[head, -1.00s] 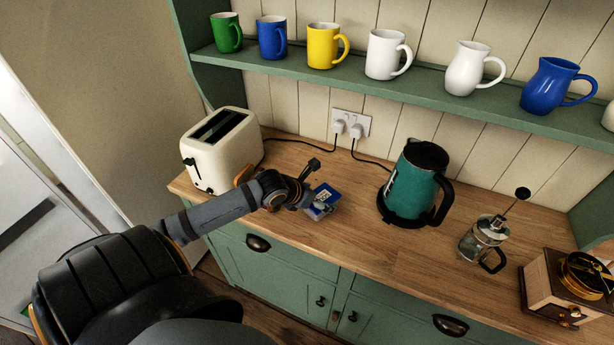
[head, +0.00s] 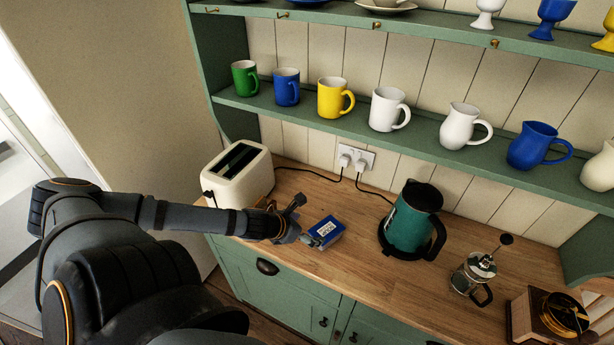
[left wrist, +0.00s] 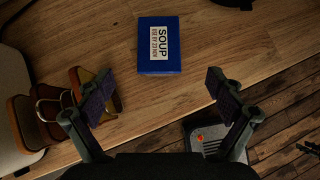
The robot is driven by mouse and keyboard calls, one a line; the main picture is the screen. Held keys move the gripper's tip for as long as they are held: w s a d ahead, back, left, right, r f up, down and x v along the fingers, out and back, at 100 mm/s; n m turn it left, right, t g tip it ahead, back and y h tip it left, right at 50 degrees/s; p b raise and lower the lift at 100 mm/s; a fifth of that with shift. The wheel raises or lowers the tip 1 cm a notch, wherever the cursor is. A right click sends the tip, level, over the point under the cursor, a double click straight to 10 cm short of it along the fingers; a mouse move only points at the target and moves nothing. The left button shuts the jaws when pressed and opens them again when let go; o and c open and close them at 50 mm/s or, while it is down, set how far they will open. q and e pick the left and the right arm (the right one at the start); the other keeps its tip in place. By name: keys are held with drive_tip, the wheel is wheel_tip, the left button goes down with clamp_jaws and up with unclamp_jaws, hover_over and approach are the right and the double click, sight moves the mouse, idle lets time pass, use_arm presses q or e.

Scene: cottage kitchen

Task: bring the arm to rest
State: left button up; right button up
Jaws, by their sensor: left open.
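My left gripper (head: 298,221) is at the front left of the wooden counter, just left of a small blue box (head: 328,231). In the left wrist view the two fingers of the gripper (left wrist: 160,92) stand wide apart with nothing between them. The box (left wrist: 158,48) shows there beyond the fingertips, apart from them, on the counter. Its white label reads "SOUP USE BY 23 NOV". My left arm reaches in from the left of the head view. My right gripper is in neither view.
A cream toaster (head: 239,176) stands behind the gripper, and a brown object with metal parts (left wrist: 50,110) lies left of the fingers. A teal kettle (head: 408,222), a French press (head: 474,276) and a coffee grinder (head: 548,316) stand right. Mugs and jugs line the shelf above.

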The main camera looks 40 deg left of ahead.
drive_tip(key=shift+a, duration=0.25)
